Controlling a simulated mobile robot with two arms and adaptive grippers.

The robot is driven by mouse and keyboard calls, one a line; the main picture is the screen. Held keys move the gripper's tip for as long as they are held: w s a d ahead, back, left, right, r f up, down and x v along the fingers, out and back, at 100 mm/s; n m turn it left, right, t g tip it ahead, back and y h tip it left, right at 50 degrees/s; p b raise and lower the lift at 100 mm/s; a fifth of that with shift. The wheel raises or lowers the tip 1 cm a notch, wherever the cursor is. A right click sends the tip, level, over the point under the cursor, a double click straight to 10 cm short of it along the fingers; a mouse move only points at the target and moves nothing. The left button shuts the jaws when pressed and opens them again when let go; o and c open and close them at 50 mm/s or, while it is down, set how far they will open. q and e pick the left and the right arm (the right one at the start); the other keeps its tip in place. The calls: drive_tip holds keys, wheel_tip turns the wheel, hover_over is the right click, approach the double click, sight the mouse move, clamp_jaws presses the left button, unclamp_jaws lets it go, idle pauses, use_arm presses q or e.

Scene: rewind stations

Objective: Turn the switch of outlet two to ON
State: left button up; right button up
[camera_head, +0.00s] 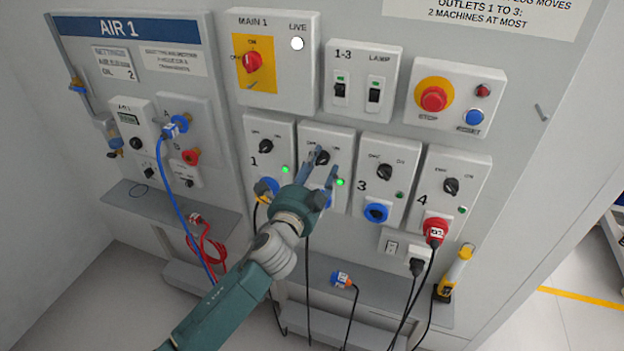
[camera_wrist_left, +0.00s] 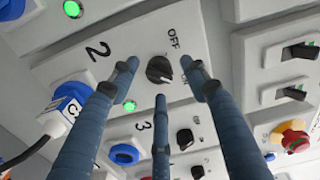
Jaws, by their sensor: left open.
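The outlet two panel (camera_head: 338,140) is white, with a black rotary switch (camera_head: 323,158) between OFF and ON labels. In the left wrist view the switch (camera_wrist_left: 158,69) has a white pointer mark that appears turned toward the ON label (camera_wrist_left: 187,82). The green lamp (camera_head: 340,182) beside it is lit. My left gripper (camera_head: 327,161) is at the panel, with its three blue fingers open around the switch; no finger clearly touches it. The fingers partly hide the ON label and the blue socket below. My right gripper is not in view.
Outlet one (camera_head: 267,146) has a lit green lamp; outlets three (camera_head: 386,171) and four (camera_head: 451,185) have dark lamps. The red-knobbed main switch (camera_head: 252,62) and the red stop button (camera_head: 433,98) are above. Cables hang below, over a grey shelf (camera_head: 385,292).

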use_arm(q)
drive_tip(key=v, duration=1.1)
drive_tip(key=shift+d+r, duration=0.1)
